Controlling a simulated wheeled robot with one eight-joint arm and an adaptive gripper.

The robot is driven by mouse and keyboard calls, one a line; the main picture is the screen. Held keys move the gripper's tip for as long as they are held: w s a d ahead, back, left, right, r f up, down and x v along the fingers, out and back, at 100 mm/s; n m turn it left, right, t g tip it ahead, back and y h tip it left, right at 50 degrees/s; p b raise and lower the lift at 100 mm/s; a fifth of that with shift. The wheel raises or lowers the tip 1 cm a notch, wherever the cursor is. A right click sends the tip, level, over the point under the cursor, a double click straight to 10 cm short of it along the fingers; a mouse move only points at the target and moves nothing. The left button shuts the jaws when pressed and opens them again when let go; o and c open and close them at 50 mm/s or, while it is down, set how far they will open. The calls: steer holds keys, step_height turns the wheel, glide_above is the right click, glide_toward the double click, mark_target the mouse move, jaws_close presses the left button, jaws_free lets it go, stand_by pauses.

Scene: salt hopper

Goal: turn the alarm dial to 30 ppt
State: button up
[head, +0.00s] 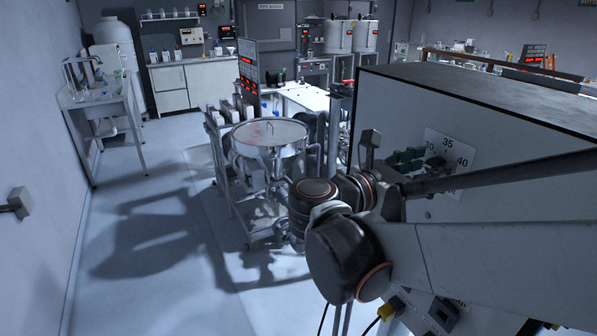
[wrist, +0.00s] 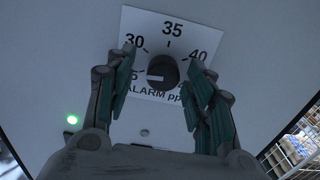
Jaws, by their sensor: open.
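The alarm dial (wrist: 162,70) is a dark round knob on a white scale plate (wrist: 152,28) in the wrist view. Its pale mark points left, toward a label ending in 5 that is partly hidden by a finger. The labels 30, 35 and 40 show above the knob; the one at lower right is mostly covered. The plate also shows in the head view (head: 461,143). My gripper (wrist: 161,76) is open, with one green-padded finger on each side of the knob. Gaps show between pads and knob. My gripper is partly hidden in the head view (head: 412,160).
A round metal vessel (head: 270,135) on a frame stands left of my arm. Open floor (head: 150,215) lies farther left, with benches at the back.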

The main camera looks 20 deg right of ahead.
steer(key=shift+s+d, duration=0.15)
steer(key=shift+s, duration=0.05)
steer(key=shift+c, duration=0.6)
steer(key=c, duration=1)
steer(key=shift+o, duration=0.2)
steer(key=shift+m, duration=0.4)
steer(key=m+p, duration=0.1)
steer(key=m, duration=0.2)
steer(key=shift+w+m+p, duration=0.1)
steer(key=shift+m+p, duration=0.25)
steer(key=shift+m, duration=1.25)
